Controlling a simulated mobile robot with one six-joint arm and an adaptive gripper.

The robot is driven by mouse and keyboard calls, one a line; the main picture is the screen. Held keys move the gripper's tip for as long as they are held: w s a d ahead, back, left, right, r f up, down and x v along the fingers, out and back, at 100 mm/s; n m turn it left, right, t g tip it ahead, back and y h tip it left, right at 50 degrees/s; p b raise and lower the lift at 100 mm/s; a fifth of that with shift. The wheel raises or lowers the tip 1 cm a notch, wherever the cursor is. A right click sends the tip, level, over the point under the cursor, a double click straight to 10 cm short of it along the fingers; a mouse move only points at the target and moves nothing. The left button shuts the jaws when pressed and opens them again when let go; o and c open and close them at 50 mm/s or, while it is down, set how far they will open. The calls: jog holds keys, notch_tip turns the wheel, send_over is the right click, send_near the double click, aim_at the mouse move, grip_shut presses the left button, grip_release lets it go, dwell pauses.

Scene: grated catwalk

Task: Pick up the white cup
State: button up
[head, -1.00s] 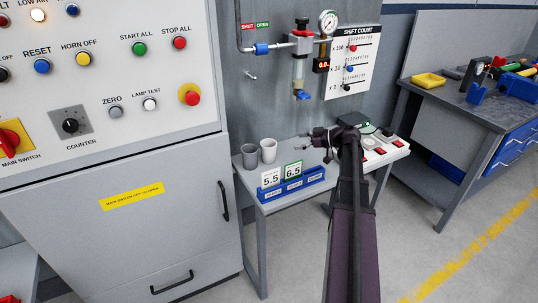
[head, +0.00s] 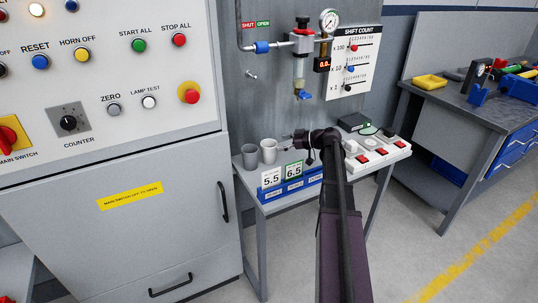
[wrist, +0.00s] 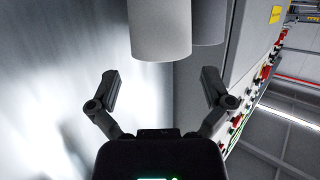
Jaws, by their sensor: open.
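The white cup (head: 269,151) stands upright on the small grey table, next to a darker grey cup (head: 250,157) on its left. My gripper (head: 291,138) is just right of the white cup, pointing left at it. In the wrist view the white cup (wrist: 160,32) is large, ahead of the open fingers and roughly centred between them. My gripper (wrist: 161,88) is open and empty in the wrist view. The grey cup (wrist: 208,24) shows partly behind the white cup there.
A blue holder (head: 293,190) with cards 5.5 and 6.5 stands at the table's front edge. A white switch panel (head: 378,151) lies on the table's right. A valve with a blue handle (head: 304,96) hangs above. A tall grey cabinet (head: 120,220) stands to the left.

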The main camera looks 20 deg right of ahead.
aim_at(262, 144)
jog(key=shift+b+x, duration=0.7)
jog(key=shift+x, duration=1.9)
jog(key=shift+s, duration=0.1)
jog(key=c, duration=0.6)
